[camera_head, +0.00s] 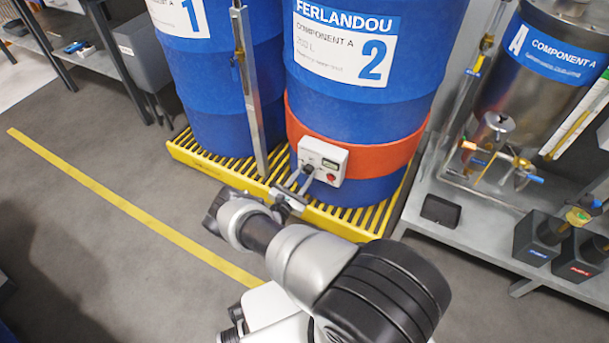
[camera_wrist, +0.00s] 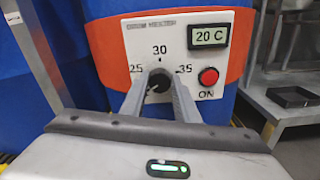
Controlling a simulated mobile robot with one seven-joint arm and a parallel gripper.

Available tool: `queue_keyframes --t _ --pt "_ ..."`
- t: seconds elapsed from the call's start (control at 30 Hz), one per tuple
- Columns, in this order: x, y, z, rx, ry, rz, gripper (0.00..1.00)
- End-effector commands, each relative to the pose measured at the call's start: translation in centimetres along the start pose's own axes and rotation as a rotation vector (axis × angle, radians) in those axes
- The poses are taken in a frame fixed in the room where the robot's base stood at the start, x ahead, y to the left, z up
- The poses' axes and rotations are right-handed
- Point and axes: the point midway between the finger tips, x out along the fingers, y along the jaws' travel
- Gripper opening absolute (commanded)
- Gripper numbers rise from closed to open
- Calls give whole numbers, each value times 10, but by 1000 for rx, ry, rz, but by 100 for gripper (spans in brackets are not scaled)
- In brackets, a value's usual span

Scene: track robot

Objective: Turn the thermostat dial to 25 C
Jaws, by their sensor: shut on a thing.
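The thermostat is a white heater box (camera_head: 335,154) on an orange band around the blue drum labelled 2. It also shows in the wrist view (camera_wrist: 218,78), with a scale of 25, 30 and 35, a display reading 20 C (camera_wrist: 209,37) and a red ON button (camera_wrist: 208,76). The black dial (camera_wrist: 158,86) sits below the 30 mark. My gripper (camera_wrist: 158,80) is shut on the dial, with one grey finger on each side. The fingers cover the dial's sides, and I cannot tell surely where its pointer stands. In the head view my gripper (camera_head: 299,179) reaches the box's lower left.
The drums stand on a yellow slatted pallet (camera_head: 190,153). A metal post (camera_head: 250,90) rises left of the box. At right is a grey stand (camera_head: 480,222) with a steel tank (camera_head: 550,75) and a black tray (camera_head: 440,211). The floor at left is clear.

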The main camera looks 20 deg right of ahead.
Motion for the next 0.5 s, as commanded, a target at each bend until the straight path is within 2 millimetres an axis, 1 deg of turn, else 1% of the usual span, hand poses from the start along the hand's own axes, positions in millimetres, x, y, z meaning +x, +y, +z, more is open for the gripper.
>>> queue_keyframes --t 0.5 --pt "0 -1 0 486 -1 4 5"
